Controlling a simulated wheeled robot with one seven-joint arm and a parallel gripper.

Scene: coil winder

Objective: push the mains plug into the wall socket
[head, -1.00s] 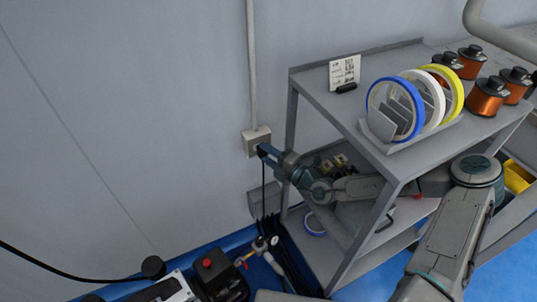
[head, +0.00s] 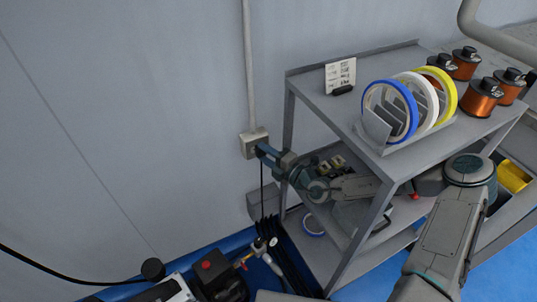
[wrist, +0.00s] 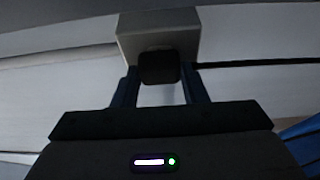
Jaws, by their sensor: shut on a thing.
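The wall socket is a pale box (head: 254,142) on the grey wall, at the foot of a vertical conduit. It also shows at the top of the wrist view (wrist: 160,24). My gripper (head: 262,152) is right at the socket's front. In the wrist view my gripper (wrist: 160,84) is shut on the dark mains plug (wrist: 159,67), which lies against the socket's face. A dark cable (head: 262,190) hangs down below the gripper. The plug's pins are hidden, so I cannot tell how deep it sits.
A grey shelf cart (head: 330,108) stands close to the right, with my arm reaching through its lower level. Tape rolls (head: 390,112) and copper coils (head: 480,97) are on top. A machine with a red knob (head: 207,266) is below. The wall left of the socket is clear.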

